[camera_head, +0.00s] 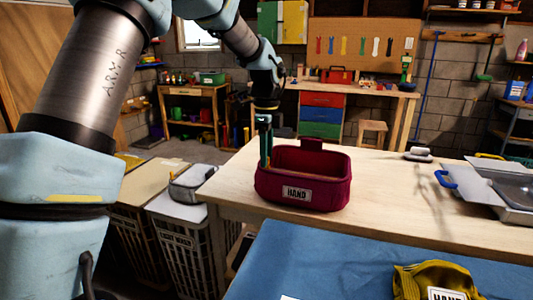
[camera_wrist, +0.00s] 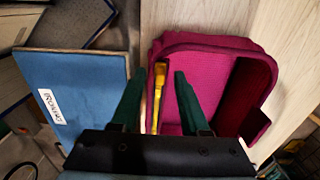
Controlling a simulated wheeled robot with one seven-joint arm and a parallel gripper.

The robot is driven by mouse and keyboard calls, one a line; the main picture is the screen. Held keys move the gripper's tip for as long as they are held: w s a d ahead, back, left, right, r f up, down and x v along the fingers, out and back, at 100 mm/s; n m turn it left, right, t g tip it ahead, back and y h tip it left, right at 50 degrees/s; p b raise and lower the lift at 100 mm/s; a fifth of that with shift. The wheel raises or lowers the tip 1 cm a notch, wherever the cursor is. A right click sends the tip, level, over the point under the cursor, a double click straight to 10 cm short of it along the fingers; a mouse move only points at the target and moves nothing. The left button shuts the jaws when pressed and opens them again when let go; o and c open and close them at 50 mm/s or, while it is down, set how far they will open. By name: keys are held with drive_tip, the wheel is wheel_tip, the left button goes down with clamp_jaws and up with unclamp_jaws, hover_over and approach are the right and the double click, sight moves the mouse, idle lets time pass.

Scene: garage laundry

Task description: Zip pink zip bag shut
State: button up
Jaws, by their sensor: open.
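The pink zip bag (camera_head: 318,195) stands on the wooden table with its top open and a white "HAND" label on its front. In the wrist view the pink bag (camera_wrist: 218,45) shows its open inside. A yellow zip pull (camera_wrist: 158,78) lies along its left rim. My gripper (camera_head: 266,162) points down at the bag's left end. In the wrist view my gripper (camera_wrist: 160,76) is open, with its green fingers on either side of the yellow pull. I cannot tell whether a finger touches it.
The wooden table (camera_head: 400,190) is clear just right of the bag. A metal tray with blue handles (camera_head: 490,190) and a small grey object (camera_head: 418,154) stand farther right. A blue surface (camera_head: 330,265) with a yellow bag (camera_head: 435,280) is in front. Crates (camera_head: 185,235) stand at the left.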

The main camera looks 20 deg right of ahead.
clamp_jaws()
idle(0.4)
idle(1.1)
